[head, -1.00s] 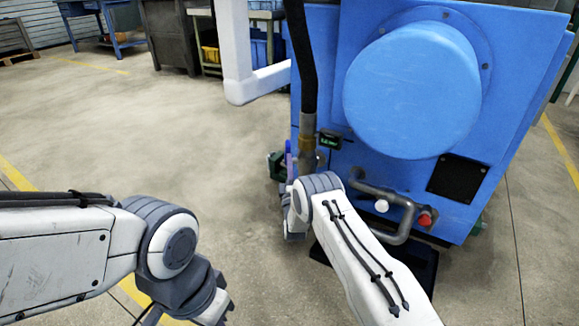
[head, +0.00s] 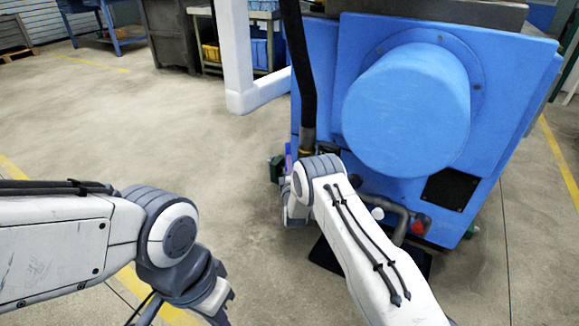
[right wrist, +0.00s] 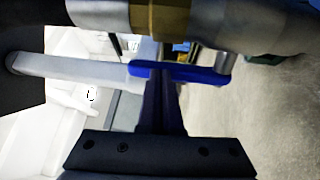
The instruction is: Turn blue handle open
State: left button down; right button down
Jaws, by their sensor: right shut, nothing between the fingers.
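The blue handle (right wrist: 200,74) is a flat lever lying roughly level across the middle of the right wrist view, under a silver pipe with a brass fitting (right wrist: 158,20). My right gripper (right wrist: 164,78) is shut and empty, its dark fingers pressed together. Its tips are at the handle and overlap it in the picture; I cannot tell whether they touch. In the head view the handle is not clearly visible, and my right forearm covers much of the pipe area.
The blue machine (head: 500,95) with its big round drum (head: 405,112) stands at the right. A black hose (head: 302,70) runs down to the pipe. A white post (head: 237,50) stands left of it. A bent grey pipe (head: 402,222) is beside my right arm. Open floor lies left.

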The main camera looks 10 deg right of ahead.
jog(key=shift+w+r, duration=0.1)
jog(key=shift+w, duration=0.1)
